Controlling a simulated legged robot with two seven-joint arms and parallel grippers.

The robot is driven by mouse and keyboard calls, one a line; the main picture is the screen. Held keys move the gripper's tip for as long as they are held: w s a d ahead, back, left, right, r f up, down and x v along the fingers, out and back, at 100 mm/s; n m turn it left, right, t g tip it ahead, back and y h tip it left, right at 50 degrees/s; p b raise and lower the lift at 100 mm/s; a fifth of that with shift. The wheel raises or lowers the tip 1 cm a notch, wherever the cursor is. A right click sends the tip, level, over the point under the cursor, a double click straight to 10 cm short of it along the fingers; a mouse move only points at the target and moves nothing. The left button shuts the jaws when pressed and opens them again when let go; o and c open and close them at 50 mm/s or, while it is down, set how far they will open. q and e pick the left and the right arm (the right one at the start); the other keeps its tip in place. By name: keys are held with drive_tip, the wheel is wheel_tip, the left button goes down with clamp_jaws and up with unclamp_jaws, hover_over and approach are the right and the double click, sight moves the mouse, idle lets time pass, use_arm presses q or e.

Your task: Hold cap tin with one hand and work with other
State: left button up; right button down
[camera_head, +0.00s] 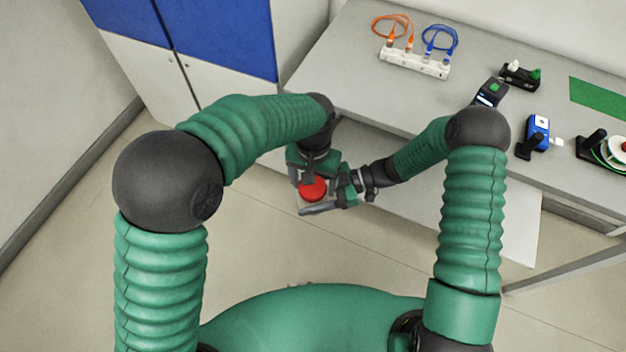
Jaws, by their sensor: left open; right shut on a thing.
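A round red cap (313,189), which I take to be the cap tin's top, is held out in front of the bench edge, above the floor. My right gripper (322,201) reaches in from the right and is shut on the tin; one dark finger lies along its near side. My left gripper (306,178) points down right over the red cap and is open. Whether its fingers touch the cap, I cannot tell. The tin's body is mostly hidden by the fingers.
The grey bench (370,95) holds a white power strip (414,62) with orange and blue cables, a blue-and-white device (538,134), small black devices (491,93), a spool (615,146) and a green mat (600,98). Cabinets (215,45) stand at the left. Bench space left of the strip is clear.

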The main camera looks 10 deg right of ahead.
use_arm(q)
wheel_tip(320, 180, up, 4)
drive_tip(key=shift+f, duration=0.2)
wheel_tip(320, 180, up, 2)
drive_tip(key=m, duration=0.3)
drive_tip(key=shift+w+r+m, duration=0.1)
drive_tip(key=shift+r+m, duration=0.1)
drive_tip(key=shift+m, duration=0.1)
drive_tip(key=shift+r+m, duration=0.35)
drive_tip(key=shift+m, duration=0.65)
wheel_tip(320, 180, down, 8)
drive_tip(key=shift+r, duration=0.15)
